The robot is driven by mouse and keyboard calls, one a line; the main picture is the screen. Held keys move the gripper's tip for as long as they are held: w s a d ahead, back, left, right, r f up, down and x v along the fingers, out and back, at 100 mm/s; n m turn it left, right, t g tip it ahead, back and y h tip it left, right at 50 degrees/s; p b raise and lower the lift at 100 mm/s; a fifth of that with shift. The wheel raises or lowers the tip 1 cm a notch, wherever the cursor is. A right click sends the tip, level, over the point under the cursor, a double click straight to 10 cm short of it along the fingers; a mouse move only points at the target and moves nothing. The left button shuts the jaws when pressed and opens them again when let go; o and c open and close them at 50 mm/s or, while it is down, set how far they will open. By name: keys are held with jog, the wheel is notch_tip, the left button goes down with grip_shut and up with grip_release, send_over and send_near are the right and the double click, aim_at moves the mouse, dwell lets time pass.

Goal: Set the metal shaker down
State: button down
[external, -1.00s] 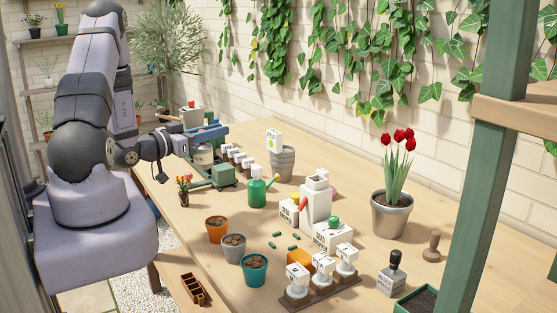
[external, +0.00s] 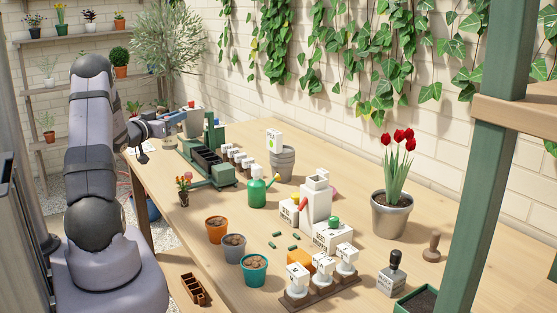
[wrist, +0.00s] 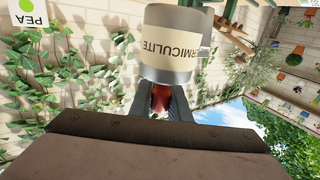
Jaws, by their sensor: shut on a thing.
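The metal shaker (wrist: 178,72) is a grey cylinder with a cream label reading partly "ERMICULITE" in the wrist view. My gripper (wrist: 161,103) is shut on it, with a red part between the fingers. In the external view my gripper (external: 172,128) is at the far left end of the bench, and the grey shaker (external: 193,124) shows at its tip behind the green tray stand. I cannot tell whether its base touches anything.
The green stand with dark cells (external: 207,158) is close in front of the shaker. Labelled white blocks (external: 238,156), a green watering can (external: 258,190) and a grey bucket (external: 283,163) stand to the right. Small flowers (external: 184,182) stand near the front edge.

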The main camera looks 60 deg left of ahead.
jog(key=shift+f+p, duration=0.6)
jog(key=shift+f, duration=5.65)
jog(key=shift+f, duration=0.2)
jog(key=c, duration=1.7)
grip_release()
jog(key=shift+o, duration=0.2)
jog(key=shift+r, duration=0.2)
jog(key=b+v, duration=0.2)
jog(key=v, duration=1)
